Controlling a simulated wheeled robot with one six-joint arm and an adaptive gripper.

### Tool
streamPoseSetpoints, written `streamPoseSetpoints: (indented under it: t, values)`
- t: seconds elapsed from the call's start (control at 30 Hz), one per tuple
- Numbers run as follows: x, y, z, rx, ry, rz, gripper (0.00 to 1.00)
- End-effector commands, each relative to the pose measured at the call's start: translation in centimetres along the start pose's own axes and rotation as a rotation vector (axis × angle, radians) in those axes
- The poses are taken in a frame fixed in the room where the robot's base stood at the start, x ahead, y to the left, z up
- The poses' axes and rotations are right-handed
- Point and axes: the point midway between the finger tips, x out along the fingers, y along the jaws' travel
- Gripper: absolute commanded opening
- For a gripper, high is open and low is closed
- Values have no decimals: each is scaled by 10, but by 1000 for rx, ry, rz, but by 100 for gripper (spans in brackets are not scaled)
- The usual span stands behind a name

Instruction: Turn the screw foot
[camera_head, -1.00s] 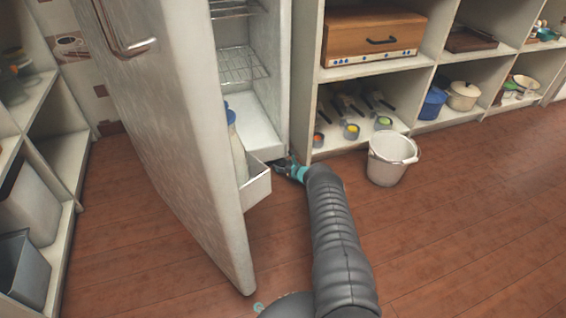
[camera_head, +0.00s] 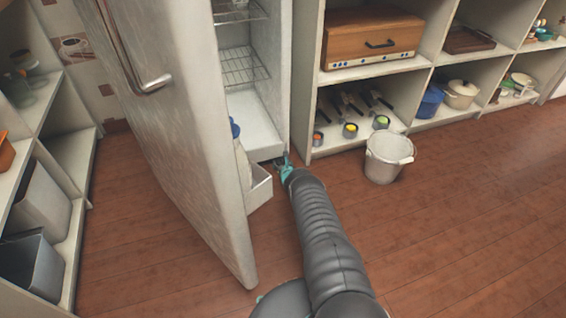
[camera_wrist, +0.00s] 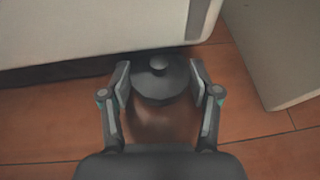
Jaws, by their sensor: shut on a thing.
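The screw foot (camera_wrist: 158,88) is a dark round disc with a small knob on top, under the bottom front edge of the white fridge (camera_wrist: 90,32) in the wrist view. My gripper (camera_wrist: 159,82) has one finger on each side of the disc and is shut on it. In the head view my gripper (camera_head: 283,163) is low at the fridge's front right corner, close to the floor. The foot is too small and hidden to make out there. The fridge (camera_head: 258,130) stands with its door (camera_head: 165,150) open to the left.
A white bucket (camera_head: 388,160) stands on the floor to the right of my arm. The open door with its shelf (camera_head: 259,190) and a bottle is close on the left. Shelving (camera_head: 340,145) stands right of the fridge. The wooden floor at front right is clear.

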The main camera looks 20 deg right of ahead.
Motion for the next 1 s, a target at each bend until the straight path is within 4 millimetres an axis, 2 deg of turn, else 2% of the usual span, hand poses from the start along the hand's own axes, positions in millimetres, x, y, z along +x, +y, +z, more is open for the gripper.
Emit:
streamPoseSetpoints:
  t: [0.47, 0.5, 0.6, 1.0]
  values:
    - [0, -1, 1, 6, -2, -11, 27]
    - [0, -1, 1, 6, -2, -11, 64]
    - [0, -1, 1, 6, -2, -11, 87]
    - [0, 0, 2, 8, -1, -10, 87]
